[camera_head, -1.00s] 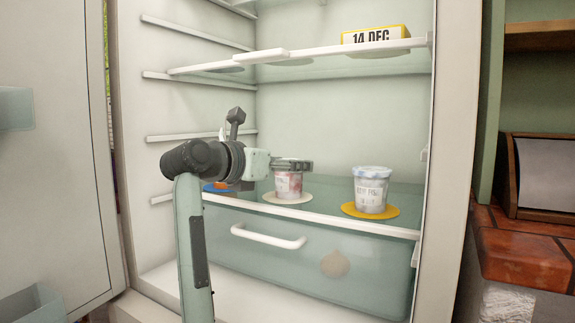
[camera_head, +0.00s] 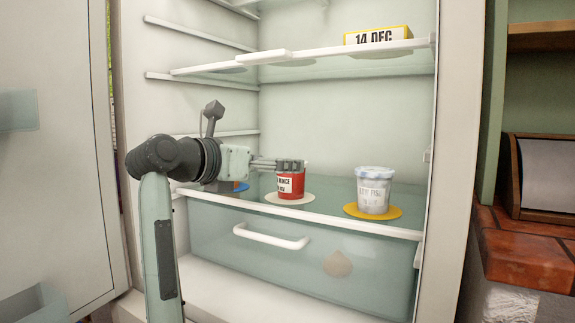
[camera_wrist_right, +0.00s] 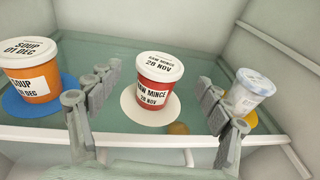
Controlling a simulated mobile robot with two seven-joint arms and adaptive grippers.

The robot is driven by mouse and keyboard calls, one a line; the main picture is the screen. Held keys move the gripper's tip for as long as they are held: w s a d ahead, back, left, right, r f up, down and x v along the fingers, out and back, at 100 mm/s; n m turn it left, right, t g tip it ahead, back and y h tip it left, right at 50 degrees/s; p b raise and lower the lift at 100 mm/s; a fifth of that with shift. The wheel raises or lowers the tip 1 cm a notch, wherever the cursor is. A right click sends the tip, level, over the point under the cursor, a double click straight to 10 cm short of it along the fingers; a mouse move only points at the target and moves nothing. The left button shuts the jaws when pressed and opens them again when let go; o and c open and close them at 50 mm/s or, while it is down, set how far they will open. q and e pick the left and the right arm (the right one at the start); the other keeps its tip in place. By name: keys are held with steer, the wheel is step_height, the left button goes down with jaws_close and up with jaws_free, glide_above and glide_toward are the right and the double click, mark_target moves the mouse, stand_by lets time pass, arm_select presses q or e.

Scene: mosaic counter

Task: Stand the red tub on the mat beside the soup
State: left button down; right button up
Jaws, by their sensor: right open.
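The red tub (camera_head: 291,184), labelled "RAW MINCE 28 NOV", stands upright on a white round mat (camera_head: 307,199) on the fridge shelf. In the right wrist view the red tub (camera_wrist_right: 154,84) is between my right fingers, with a gap on each side. My right gripper (camera_wrist_right: 158,78) is open; in the head view its fingers (camera_head: 289,165) overlap the tub's top. The orange soup tub (camera_wrist_right: 30,75), "SOUP 01 DEC", stands on a blue mat (camera_wrist_right: 33,107) left of the white mat. In the head view my gripper mostly hides it. My left gripper is not in view.
A whitish frosted tub (camera_head: 373,190), its label hard to read, stands on a yellow mat (camera_head: 392,212) to the right. A box marked "14 DEC" (camera_head: 378,36) is on the shelf above. A clear drawer (camera_head: 300,258) lies below. The fridge walls bound the sides.

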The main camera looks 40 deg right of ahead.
steer(key=v, duration=0.6)
steer(key=shift+a, duration=0.4)
